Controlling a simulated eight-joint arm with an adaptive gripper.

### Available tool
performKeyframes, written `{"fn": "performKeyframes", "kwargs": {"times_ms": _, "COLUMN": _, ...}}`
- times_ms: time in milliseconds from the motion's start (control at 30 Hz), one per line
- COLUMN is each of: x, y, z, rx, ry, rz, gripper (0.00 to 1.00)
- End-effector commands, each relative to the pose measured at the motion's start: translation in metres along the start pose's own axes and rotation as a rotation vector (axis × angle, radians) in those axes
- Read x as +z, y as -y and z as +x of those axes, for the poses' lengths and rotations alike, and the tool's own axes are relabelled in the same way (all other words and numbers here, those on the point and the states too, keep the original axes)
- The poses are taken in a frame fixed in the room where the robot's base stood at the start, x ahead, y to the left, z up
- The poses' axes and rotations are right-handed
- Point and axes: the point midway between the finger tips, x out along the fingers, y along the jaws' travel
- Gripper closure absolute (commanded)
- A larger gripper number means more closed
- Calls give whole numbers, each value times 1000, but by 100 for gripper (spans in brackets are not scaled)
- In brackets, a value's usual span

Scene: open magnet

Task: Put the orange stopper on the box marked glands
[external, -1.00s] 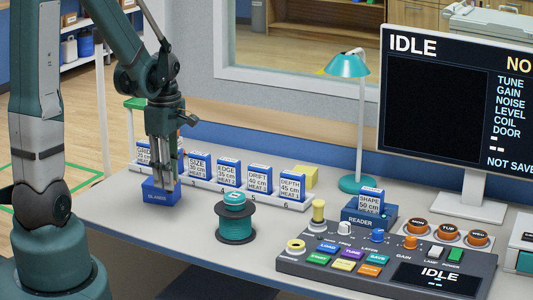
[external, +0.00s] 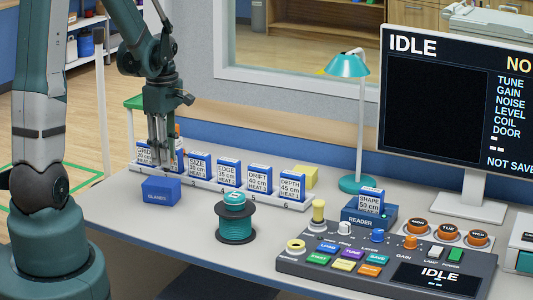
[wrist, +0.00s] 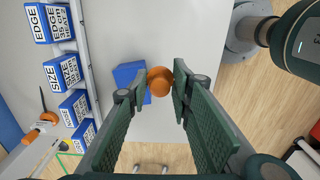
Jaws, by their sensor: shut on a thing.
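My gripper (wrist: 158,90) is shut on the round orange stopper (wrist: 159,80), which sits between the fingertips in the wrist view. In the external view my gripper (external: 162,165) points down just above and behind a small blue box (external: 160,190) near the desk's front left. The label on the box's front is too small to read surely. In the wrist view the blue box (wrist: 127,74) lies below the fingertips, partly hidden by the stopper and a finger. The stopper cannot be made out clearly in the external view.
A rack of blue-and-white cards (external: 228,172) runs behind the box. A teal spool (external: 236,220) stands to the right, then a control panel (external: 385,262) and card reader (external: 369,218). In the wrist view, an orange-handled tool (wrist: 48,117) lies beyond the cards. Desk between box and spool is clear.

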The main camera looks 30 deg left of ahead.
Motion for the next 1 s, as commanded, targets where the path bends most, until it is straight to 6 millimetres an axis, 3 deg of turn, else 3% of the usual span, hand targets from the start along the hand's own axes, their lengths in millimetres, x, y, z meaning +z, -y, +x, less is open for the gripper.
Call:
{"fn": "performKeyframes", "kwargs": {"times_ms": 100, "x": -20, "y": -21, "z": -15, "rx": 0, "ry": 0, "rz": 5, "gripper": 86}}
{"fn": "performKeyframes", "kwargs": {"times_ms": 400, "x": -60, "y": -55, "z": -30, "rx": 0, "ry": 0, "rz": 21, "gripper": 86}}
{"fn": "performKeyframes", "kwargs": {"times_ms": 600, "x": -70, "y": -64, "z": -32, "rx": 0, "ry": 0, "rz": 27, "gripper": 86}}
{"fn": "performKeyframes", "kwargs": {"times_ms": 1000, "x": -70, "y": -64, "z": -30, "rx": 0, "ry": 0, "rz": 27, "gripper": 86}}
